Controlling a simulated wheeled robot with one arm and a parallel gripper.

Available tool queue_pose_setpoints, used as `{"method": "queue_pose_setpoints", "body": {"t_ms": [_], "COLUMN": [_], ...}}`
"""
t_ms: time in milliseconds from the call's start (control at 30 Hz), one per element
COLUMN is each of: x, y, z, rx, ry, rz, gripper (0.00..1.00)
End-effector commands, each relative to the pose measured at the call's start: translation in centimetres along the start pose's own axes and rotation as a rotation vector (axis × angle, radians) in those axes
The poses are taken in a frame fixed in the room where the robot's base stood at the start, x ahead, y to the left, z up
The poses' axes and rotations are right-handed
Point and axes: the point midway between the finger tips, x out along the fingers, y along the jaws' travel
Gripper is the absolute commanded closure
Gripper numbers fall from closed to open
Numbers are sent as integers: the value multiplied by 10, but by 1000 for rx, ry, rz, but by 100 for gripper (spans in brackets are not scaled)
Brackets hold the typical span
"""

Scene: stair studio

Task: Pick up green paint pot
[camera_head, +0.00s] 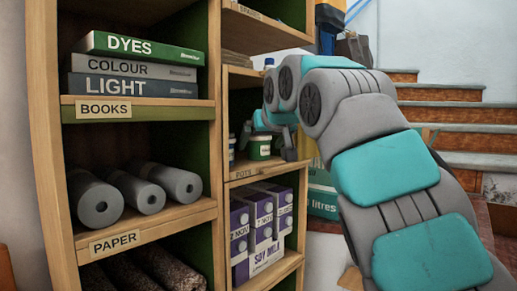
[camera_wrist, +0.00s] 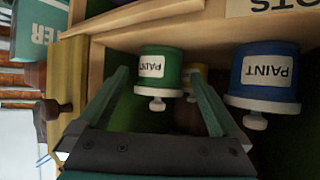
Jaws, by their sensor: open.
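The green paint pot (camera_head: 259,148) has a white rim and a white label. It stands on the shelf marked POTS (camera_head: 257,171), at the right end of its front row. In the wrist view, which looks upside down, the green pot (camera_wrist: 159,73) shows its PAINT label and a pale knob. My gripper (camera_head: 269,142) is at the shelf opening, by the green pot. In the wrist view its two dark green fingers (camera_wrist: 157,74) are spread, with the pot between their tips. I cannot tell whether either finger touches it.
A blue paint pot (camera_wrist: 264,75) stands beside the green one, close to one finger. A yellow pot (camera_wrist: 194,80) is partly hidden behind. A wooden shelf upright is close on the other side. Purple soy milk cartons (camera_head: 264,225) fill the shelf below. Stairs (camera_head: 460,115) rise at right.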

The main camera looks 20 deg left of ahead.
Motion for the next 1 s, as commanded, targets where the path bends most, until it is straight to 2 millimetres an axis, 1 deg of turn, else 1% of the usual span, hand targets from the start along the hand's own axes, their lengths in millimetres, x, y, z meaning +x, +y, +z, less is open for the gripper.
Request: {"method": "queue_pose_setpoints", "body": {"t_ms": [100, 233, 300, 467, 567, 1000], "x": [14, 30, 33, 34, 34, 33], "y": [0, 0, 0, 0, 0, 0], "z": [-5, -4, -3, -3, -3, -3], "rx": [0, -1, 0, 0, 0, 0], "ry": [-2, -1, -1, 0, 0, 0], "rz": [-1, 0, 0, 0, 0, 0], "gripper": [0, 0, 0, 0, 9, 58]}}
